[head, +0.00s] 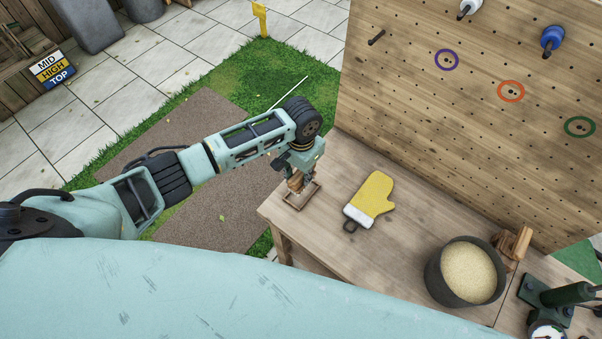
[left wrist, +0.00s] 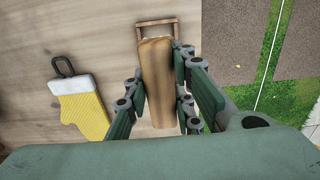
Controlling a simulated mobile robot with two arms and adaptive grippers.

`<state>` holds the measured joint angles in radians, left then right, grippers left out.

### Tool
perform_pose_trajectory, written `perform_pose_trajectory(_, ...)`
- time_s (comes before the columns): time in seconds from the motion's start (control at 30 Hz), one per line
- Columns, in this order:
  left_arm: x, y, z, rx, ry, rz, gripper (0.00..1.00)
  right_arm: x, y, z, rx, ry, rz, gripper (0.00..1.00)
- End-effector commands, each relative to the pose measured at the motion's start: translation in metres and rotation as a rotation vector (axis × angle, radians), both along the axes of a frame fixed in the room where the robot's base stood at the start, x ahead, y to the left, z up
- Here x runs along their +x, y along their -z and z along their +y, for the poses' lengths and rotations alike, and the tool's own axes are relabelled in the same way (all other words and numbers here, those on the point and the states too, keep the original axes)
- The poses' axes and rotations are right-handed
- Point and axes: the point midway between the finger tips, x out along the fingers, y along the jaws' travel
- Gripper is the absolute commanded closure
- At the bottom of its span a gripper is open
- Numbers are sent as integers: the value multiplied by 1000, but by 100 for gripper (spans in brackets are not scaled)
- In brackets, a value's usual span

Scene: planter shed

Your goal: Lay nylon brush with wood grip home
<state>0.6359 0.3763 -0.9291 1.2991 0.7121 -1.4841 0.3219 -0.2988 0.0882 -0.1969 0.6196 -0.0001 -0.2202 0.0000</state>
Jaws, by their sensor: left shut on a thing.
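My left gripper (head: 299,177) is over the front left corner of the wooden bench (head: 345,255). It is shut on the brush's wood grip (head: 294,184). In the left wrist view the grip (left wrist: 156,85) lies between the two green fingers (left wrist: 158,98). The bristles are mostly hidden under the grip. A small thin wooden frame (head: 314,193) lies on the bench just below the brush. It also shows at the grip's far end in the left wrist view (left wrist: 172,22). I cannot tell whether the brush touches it. My right gripper is not in view.
A yellow mitt (head: 375,192) with a white cuff lies right of the gripper. A dark pot of grain-like fill (head: 435,275), a wooden item (head: 515,243) and a green device with a gauge (head: 560,295) stand further right. A pegboard (head: 440,130) rises behind.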

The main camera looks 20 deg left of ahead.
Motion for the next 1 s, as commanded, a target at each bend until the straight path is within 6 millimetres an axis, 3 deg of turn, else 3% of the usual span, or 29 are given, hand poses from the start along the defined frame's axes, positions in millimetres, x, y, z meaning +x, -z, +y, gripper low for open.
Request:
perform_pose_trajectory(0.2,-1,-3,-1,-1,0,0,100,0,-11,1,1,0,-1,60)
perform_pose_trajectory(0.6,0,39,-1,-1,0,-1,100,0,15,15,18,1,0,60)
perform_pose_trajectory(1.0,0,44,0,0,0,-1,100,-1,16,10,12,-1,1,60)
